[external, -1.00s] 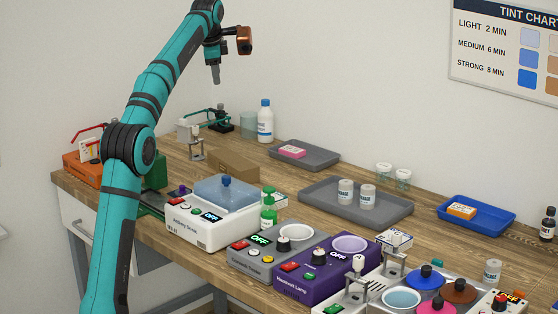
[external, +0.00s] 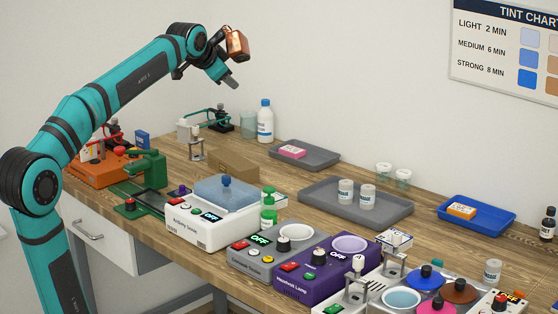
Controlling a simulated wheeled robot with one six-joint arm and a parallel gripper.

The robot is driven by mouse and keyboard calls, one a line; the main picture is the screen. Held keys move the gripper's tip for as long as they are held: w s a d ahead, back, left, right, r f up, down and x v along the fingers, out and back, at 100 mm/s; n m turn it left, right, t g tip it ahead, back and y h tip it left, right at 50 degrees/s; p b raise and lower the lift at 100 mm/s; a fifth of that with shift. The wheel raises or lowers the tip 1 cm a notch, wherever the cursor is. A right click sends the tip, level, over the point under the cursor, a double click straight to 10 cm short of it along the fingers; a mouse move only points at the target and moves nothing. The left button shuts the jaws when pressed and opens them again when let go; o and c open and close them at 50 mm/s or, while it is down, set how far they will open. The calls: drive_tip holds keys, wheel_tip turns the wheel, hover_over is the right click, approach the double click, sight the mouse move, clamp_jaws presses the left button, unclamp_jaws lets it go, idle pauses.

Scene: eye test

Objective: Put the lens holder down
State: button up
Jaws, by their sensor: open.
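My gripper (external: 231,83) is up in the air in front of the wall, above the back of the bench, and points down to the right. It is open, and I see nothing between its fingers. A metal stand with a white top (external: 196,145), which looks like a lens holder, stands upright on the wooden bench below, well apart from my gripper. Two similar metal holders, one in front (external: 358,283) and one behind (external: 394,262), are at the tray with coloured lids at the bottom right. I cannot tell which of these the task means.
A brown block (external: 234,166) lies beside the stand. A white bottle (external: 265,122) is behind it. The white ultrasonic cleaner (external: 190,232), grey heater (external: 255,268) and purple lamp unit (external: 305,287) line the front. A grey tray (external: 320,193) holds two cups.

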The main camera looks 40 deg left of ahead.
drive_tip(key=s+d+f+n+t+h, duration=0.1)
drive_tip(key=s+d+f, duration=0.3)
drive_tip(key=s, duration=0.5)
drive_tip(key=s+d+f+n+t, duration=0.1)
drive_tip(key=s+d+f+t, duration=0.3)
drive_tip(key=s, duration=0.5)
drive_tip(key=s+d+f+n+t+h, duration=0.1)
drive_tip(key=s+d+f+n+t, duration=0.1)
drive_tip(key=s+d+f, duration=0.4)
drive_tip(key=s, duration=0.3)
drive_tip(key=shift+f+h, duration=0.3)
drive_tip(key=shift+f, duration=0.1)
